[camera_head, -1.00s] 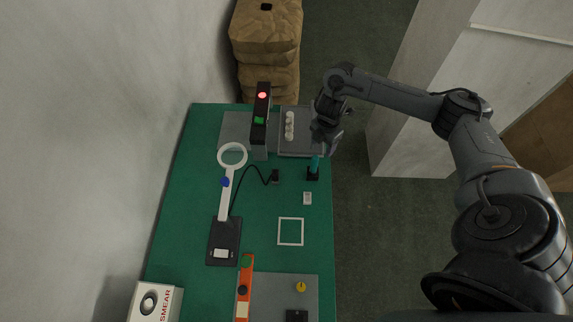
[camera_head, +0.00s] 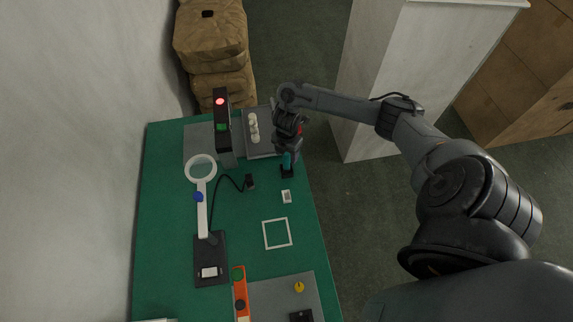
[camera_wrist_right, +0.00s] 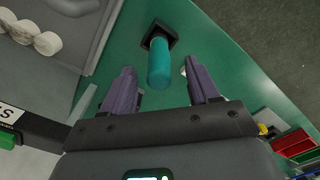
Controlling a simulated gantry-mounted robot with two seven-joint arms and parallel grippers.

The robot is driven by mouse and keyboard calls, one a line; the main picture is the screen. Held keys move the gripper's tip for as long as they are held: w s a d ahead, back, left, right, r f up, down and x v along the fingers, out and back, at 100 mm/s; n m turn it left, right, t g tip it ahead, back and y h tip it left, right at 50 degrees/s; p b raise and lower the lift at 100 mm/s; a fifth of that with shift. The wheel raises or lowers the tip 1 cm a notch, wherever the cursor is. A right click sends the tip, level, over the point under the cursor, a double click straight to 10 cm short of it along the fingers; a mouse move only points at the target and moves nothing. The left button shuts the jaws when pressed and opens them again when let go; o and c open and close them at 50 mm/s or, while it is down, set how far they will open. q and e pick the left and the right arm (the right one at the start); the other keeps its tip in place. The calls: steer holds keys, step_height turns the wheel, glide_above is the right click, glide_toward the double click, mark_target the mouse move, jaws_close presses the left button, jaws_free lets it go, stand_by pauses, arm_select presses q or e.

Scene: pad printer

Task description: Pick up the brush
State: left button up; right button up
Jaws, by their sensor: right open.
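The brush shows as a teal handle (camera_wrist_right: 159,62) standing in a small black holder (camera_wrist_right: 160,35) on the green table. In the head view the teal handle (camera_head: 286,160) is near the table's right edge, just below my right gripper (camera_head: 287,150). In the right wrist view my right gripper (camera_wrist_right: 160,88) is open, with the handle seen between and a little beyond its two fingertips. The fingers do not close on it. The brush's lower end is hidden in the holder. My left gripper is not in view.
A grey tray (camera_head: 262,148) with white round pieces (camera_head: 253,127) is beside the gripper. A dark upright post (camera_head: 222,120) with a red light, a magnifier lamp (camera_head: 201,168), a small white box (camera_head: 286,196) and a white square frame (camera_head: 277,233) stand or lie nearby.

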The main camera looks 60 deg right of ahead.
steer(key=shift+f, duration=0.95)
jaws_close()
steer(key=shift+r, duration=0.1)
